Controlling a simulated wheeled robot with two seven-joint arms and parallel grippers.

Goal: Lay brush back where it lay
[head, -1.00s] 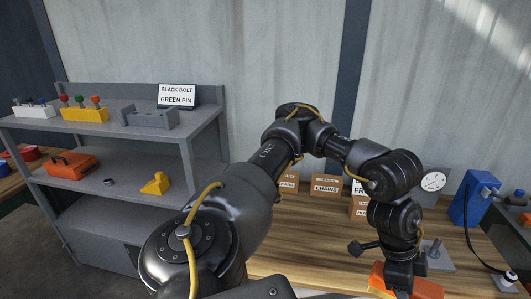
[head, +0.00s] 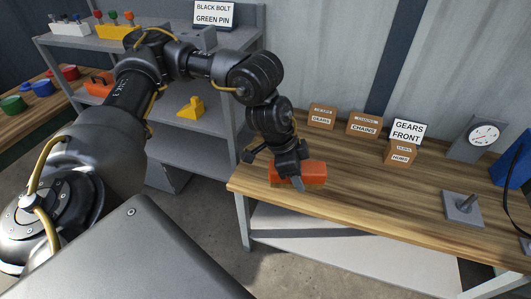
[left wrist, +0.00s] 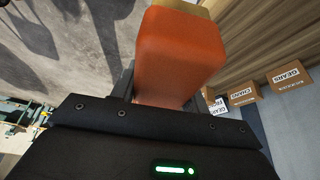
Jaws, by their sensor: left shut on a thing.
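The brush is an orange-red block (head: 313,173) in the head view, at the left end of the wooden table (head: 370,190). My left gripper (head: 297,181) is shut on it from above, fingers pointing down. Whether the brush touches the table top or hangs over it, I cannot tell. In the left wrist view the orange brush body (left wrist: 178,55) fills the upper middle between the fingers, with a tan strip at its far end. My right gripper is not in view.
Small cardboard boxes (head: 364,124), a "GEARS FRONT" sign (head: 408,133) and a dial gauge (head: 484,136) stand at the table's back. A grey plate with a post (head: 463,209) stands at right. A grey shelf (head: 180,146) is at left. The table's middle is clear.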

